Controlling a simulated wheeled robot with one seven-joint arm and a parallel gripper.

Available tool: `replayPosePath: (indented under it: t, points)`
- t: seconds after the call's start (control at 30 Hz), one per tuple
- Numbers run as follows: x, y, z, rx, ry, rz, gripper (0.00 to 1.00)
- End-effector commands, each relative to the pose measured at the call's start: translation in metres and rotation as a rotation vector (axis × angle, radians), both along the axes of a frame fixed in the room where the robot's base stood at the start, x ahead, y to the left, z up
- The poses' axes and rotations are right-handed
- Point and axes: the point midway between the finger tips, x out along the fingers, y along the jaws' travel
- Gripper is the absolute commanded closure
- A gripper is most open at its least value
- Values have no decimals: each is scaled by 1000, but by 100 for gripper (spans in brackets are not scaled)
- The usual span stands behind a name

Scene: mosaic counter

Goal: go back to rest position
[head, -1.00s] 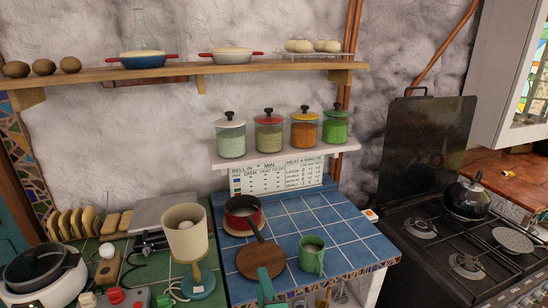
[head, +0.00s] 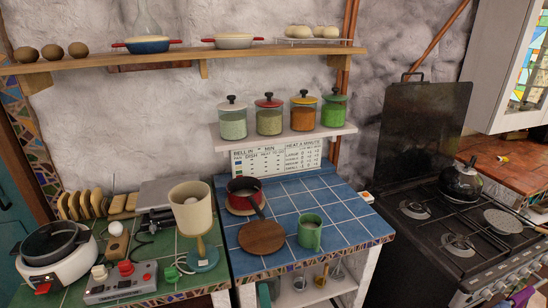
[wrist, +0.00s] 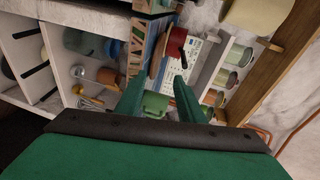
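My gripper (wrist: 158,88) shows in the wrist view as two green fingers standing apart. It is open, and nothing is held between the fingertips. The green mug (wrist: 155,106) appears behind the gap, at a distance. In the head view the green mug (head: 309,232) stands upright on the blue tiled counter (head: 345,221). A green piece at the counter's front edge, low in the head view, looks like a tip of my gripper, but I cannot be sure.
A red pot (head: 243,193) and a round wooden board (head: 261,236) sit on the blue counter. A lamp (head: 192,215), white cooker (head: 52,258) and toaster-like control box (head: 121,281) crowd the green counter. The stove (head: 450,230) is right. Jars (head: 269,118) line a shelf.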

Motion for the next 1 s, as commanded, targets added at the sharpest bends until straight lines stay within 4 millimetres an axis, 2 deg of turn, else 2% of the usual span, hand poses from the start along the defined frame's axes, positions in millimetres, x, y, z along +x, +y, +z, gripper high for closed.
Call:
replayPosePath:
  t: [0.2, 0.5, 0.73, 1.0]
  points:
    - [-50, -5, -46, -199, -1, -17, 65]
    - [-134, -14, -92, -548, -5, -15, 65]
    - [-204, -19, -109, -835, -8, 19, 65]
    - [-284, -21, -109, -1175, -22, 93, 65]
